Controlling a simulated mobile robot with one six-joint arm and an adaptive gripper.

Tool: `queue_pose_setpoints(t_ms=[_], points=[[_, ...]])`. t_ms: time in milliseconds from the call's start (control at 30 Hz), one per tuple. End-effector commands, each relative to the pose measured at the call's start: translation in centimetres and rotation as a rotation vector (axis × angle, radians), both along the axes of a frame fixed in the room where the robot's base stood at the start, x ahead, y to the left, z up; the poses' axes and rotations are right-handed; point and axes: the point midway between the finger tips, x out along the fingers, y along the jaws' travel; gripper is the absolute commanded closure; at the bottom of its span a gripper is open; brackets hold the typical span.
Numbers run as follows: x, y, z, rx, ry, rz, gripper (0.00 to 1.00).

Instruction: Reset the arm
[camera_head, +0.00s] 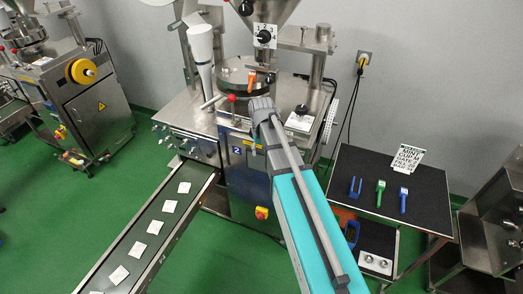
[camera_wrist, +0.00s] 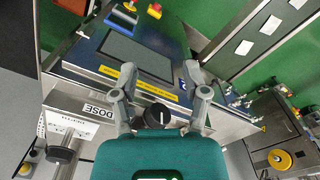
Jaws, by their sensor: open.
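My gripper (camera_wrist: 160,72) shows in the wrist view with its two grey fingers spread apart and nothing between them. Its fingers are in front of the packing machine's blue panel (camera_wrist: 172,48) with a dark screen (camera_wrist: 138,55). A black knob (camera_wrist: 157,114) shows between the finger bases, and a DOSE label (camera_wrist: 97,108) is at the left. In the head view my teal and grey arm reaches up from the bottom toward the packing machine (camera_head: 180,108). My gripper's fingers cannot be made out there. Whether they touch the machine cannot be told.
A conveyor (camera_head: 140,222) with several white teabags runs from the machine's front left. A dark-topped table (camera_head: 425,205) at the right holds blue and green tools and a sign (camera_head: 408,157). Another machine (camera_head: 85,100) stands at the left. Green floor (camera_head: 50,215) is clear at lower left.

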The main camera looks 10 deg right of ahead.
Motion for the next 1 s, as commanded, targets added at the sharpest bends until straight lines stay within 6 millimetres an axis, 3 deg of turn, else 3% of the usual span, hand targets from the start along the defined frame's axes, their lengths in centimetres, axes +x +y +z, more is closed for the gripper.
queue_pose_setpoints(t_ms=[167,367,800,1000], points=[[0.0,0.0,0.0,0.0,0.0,0.0,0.41],[-1.8,0.1,-1.4,0.0,0.0,0.002,0.41],[-11.5,0.4,-8.1,-0.001,-0.001,0.016,0.41],[-14.1,0.5,-9.7,-0.002,-0.001,0.02,0.41]])
